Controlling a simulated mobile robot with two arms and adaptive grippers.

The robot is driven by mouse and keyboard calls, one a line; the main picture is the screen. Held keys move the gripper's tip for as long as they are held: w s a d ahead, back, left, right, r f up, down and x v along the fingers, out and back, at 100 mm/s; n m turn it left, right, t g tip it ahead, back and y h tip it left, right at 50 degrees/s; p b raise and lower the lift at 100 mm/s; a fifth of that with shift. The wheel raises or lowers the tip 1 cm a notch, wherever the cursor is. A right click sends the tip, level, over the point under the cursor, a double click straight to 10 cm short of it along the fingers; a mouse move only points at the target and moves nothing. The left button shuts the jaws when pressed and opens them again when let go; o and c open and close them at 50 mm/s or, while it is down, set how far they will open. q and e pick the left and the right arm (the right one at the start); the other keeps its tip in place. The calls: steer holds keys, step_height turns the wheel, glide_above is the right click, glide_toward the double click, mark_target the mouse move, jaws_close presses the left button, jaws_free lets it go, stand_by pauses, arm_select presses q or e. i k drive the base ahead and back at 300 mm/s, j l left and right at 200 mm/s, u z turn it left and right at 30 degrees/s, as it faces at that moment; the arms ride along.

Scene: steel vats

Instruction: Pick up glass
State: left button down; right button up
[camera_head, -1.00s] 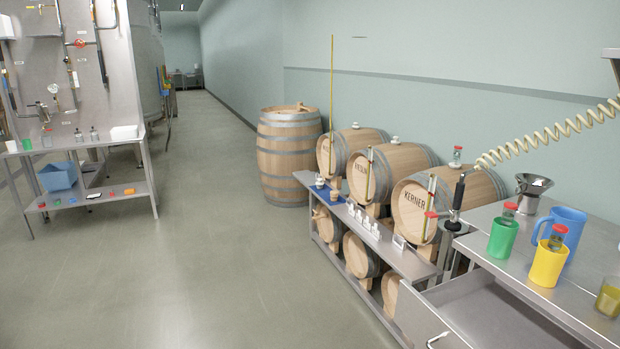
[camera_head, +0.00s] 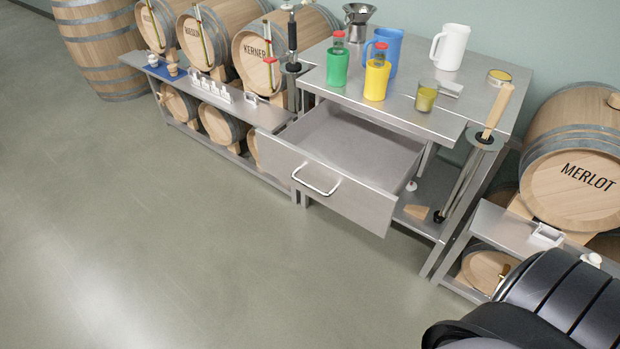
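A small glass (camera_head: 427,99) with yellow-green liquid stands upright on the steel table top (camera_head: 470,108), near its front edge. It is to the right of a yellow cup (camera_head: 376,84), with a gap between them. A green cup (camera_head: 337,69) stands further left. Each of these two cups has a red-capped bottle in it or directly behind it; I cannot tell which. Neither of my grippers shows in the head view.
A drawer (camera_head: 345,190) stands open below the table top. A blue pitcher (camera_head: 386,47), a white pitcher (camera_head: 451,47) and a metal funnel (camera_head: 359,20) stand behind the cups. A wooden-handled tool (camera_head: 496,112) rises at the right edge. The floor in front is clear.

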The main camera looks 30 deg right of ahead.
mark_target(428, 90)
steer(key=z, duration=1.65)
